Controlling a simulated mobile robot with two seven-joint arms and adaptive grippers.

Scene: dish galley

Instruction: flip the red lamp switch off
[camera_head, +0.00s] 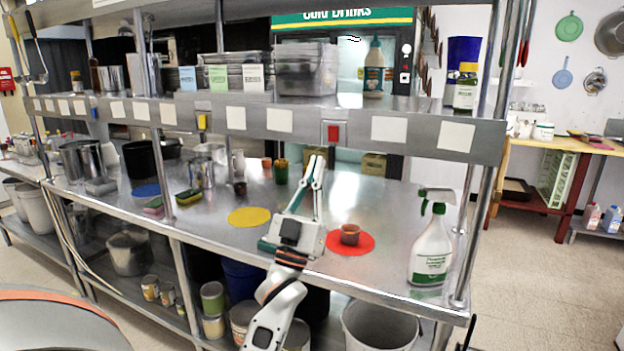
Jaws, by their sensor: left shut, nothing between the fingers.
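The red switch (333,133) sits in a metal plate on the front edge of the upper shelf, right of the middle. I cannot tell which way its rocker is tipped. My left gripper (317,160) reaches up from the bottom over the counter. Its fingers are shut and empty, with the tips pointing up, just below and slightly left of the red switch in the picture. The tips appear apart from the switch. My right gripper is out of view.
A yellow switch (201,121) and a blue switch (94,113) sit further left on the shelf edge. Below are a brown cup (350,234) on a red mat (366,248), a yellow mat (248,217) and a spray bottle (431,252). A post (468,190) stands right.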

